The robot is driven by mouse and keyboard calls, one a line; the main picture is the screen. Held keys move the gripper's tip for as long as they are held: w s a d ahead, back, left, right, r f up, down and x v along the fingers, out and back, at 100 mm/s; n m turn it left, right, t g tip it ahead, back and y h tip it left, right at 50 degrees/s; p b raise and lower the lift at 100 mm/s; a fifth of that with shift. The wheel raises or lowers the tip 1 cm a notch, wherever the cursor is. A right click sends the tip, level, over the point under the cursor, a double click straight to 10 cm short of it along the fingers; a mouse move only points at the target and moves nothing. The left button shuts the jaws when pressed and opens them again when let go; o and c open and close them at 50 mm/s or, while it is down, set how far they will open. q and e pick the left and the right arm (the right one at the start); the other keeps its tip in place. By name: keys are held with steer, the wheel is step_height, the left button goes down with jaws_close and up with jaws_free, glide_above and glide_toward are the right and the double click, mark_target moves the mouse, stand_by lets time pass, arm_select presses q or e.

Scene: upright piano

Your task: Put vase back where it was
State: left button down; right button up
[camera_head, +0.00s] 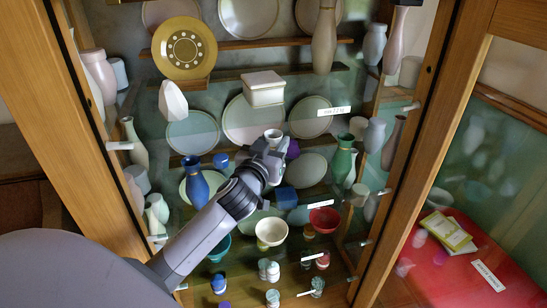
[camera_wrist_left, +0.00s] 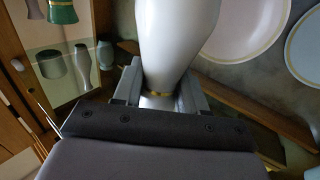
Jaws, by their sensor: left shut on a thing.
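My left arm reaches from the lower left into the open cabinet (camera_head: 432,75). My left gripper (camera_head: 270,150) is shut on a white vase (camera_wrist_left: 178,40), with the fingers on either side of its narrow lower part. In the left wrist view the gripper (camera_wrist_left: 160,92) shows close up, and the vase's top is cut off by the frame. In the head view only a small pale part of the vase (camera_head: 273,135) shows above the gripper. My right gripper is not in view.
A blue vase (camera_head: 194,182) stands left of the gripper and a green vase (camera_head: 343,158) to the right. A white box (camera_head: 263,88) and plates (camera_head: 305,117) are behind and above. Bowls (camera_head: 271,231) and small jars stand lower down. The cabinet's wooden frame (camera_head: 75,120) borders the left side.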

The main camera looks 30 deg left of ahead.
arm_select(q)
steer(key=shift+w+f+b, duration=0.1)
steer(key=shift+f+b, duration=1.2)
steer(key=shift+f, duration=0.05)
steer(key=shift+f+b, duration=0.4)
steer(key=shift+f, duration=0.1)
steer(key=shift+r, duration=0.1)
steer(key=c, duration=0.6)
jaws_free()
steer(key=shift+f, duration=0.2)
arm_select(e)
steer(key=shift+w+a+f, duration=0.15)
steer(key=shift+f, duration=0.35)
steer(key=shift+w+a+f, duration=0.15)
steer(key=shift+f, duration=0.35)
